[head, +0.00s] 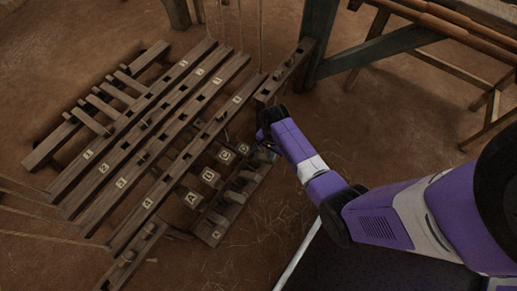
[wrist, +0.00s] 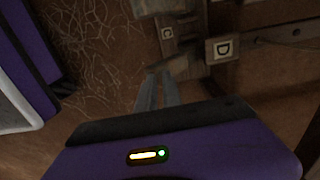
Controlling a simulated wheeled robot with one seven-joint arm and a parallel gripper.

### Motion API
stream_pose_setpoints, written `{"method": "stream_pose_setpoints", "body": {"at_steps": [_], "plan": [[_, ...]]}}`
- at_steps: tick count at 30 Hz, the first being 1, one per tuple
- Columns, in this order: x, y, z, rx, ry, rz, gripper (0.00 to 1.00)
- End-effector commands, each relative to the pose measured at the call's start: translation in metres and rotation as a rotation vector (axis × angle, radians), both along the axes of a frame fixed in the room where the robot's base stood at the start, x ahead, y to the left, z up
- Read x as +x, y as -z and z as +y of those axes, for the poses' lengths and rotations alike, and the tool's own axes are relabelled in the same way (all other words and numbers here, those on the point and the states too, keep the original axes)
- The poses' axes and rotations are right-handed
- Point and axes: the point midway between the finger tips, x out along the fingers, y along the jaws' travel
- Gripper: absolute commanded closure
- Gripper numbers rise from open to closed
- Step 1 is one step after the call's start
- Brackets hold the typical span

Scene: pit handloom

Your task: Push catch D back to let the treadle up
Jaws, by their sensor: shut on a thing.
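The small white tag marked D (wrist: 223,49) is on dark wood in the upper right of the wrist view. Catch D (wrist: 182,67) appears as a short wooden piece beside that tag, at my fingertips. My gripper (wrist: 160,73) is shut on this piece, with its two grey fingers close together; the exact contact is dim. In the head view my gripper (head: 263,143) reaches down at the right end of the row of catches. It hides part of catch D there. The treadles (head: 150,140) are long parallel dark beams with tags and square holes.
A wooden frame post (head: 318,40) stands above right of my gripper. Thin cords rise from the treadles. The earth floor (head: 275,215) with straw is open below.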

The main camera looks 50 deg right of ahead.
Motion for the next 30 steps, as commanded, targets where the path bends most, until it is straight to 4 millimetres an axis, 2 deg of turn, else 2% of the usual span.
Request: {"method": "stream_pose_setpoints", "body": {"at_steps": [8,30], "plan": [[0.002,-0.002,0.001,0.000,-0.002,-0.006,1.00],[-0.010,-0.045,0.000,0.000,-0.001,-0.002,1.00]]}}
